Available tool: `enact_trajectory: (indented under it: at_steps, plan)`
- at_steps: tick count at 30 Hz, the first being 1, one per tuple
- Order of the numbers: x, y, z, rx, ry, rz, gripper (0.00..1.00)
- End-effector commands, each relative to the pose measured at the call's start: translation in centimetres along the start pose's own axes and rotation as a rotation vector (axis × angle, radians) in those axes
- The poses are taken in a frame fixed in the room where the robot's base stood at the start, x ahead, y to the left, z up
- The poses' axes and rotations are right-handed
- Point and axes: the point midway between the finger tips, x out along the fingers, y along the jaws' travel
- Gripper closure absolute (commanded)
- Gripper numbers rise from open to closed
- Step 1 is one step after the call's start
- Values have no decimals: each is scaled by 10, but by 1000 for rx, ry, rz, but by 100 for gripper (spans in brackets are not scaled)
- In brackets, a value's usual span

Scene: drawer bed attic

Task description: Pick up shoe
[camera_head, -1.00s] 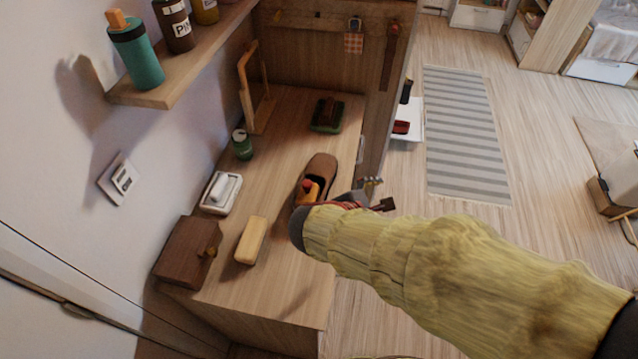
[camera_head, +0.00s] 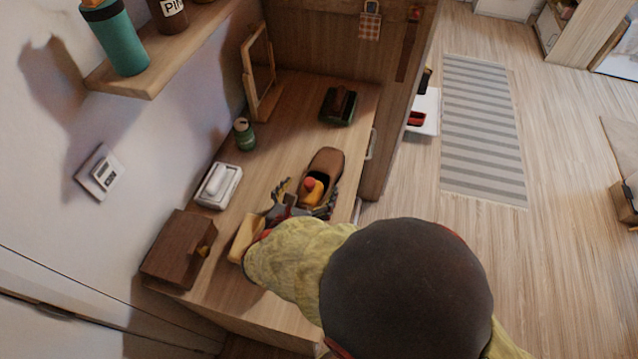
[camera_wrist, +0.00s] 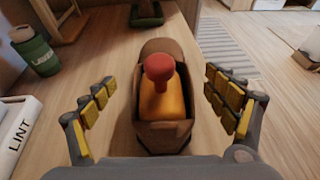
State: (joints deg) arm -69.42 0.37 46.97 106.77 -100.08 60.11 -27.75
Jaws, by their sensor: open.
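A brown shoe (camera_head: 326,164) lies on the wooden bench top, its toe pointing away from me. An orange piece with a red knob (camera_head: 309,184) sits in its opening. In the wrist view the shoe (camera_wrist: 160,137) stands in the middle, between the fingers, with the red knob (camera_wrist: 159,66) on top. My gripper (camera_head: 305,198) is open around the near end of the shoe in the head view. In the wrist view my gripper (camera_wrist: 165,108) has a padded finger on each side, with gaps between them and the shoe. My arm hides part of the bench's near edge.
A green can (camera_head: 244,134), a white lint box (camera_head: 218,186), a brown wooden box (camera_head: 178,248) and a yellowish block (camera_head: 246,236) stand left of the shoe. A brush (camera_head: 338,105) lies beyond it. A shelf (camera_head: 165,60) overhangs at upper left.

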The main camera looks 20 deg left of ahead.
Motion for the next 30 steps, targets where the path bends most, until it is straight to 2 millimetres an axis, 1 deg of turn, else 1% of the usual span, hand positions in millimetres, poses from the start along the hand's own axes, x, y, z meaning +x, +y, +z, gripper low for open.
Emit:
enact_trajectory:
  at_steps: [1, 3, 6, 9, 17, 30]
  plan:
    - [9, -2, -3, 1, 0, -2, 14]
    - [20, -3, -5, 2, 1, -3, 14]
    - [33, -3, -4, 1, 1, -3, 14]
    - [41, -3, -4, 2, 1, -2, 14]
    - [42, -2, -2, 1, 1, 0, 14]
    - [42, -2, -2, 1, 1, -1, 38]
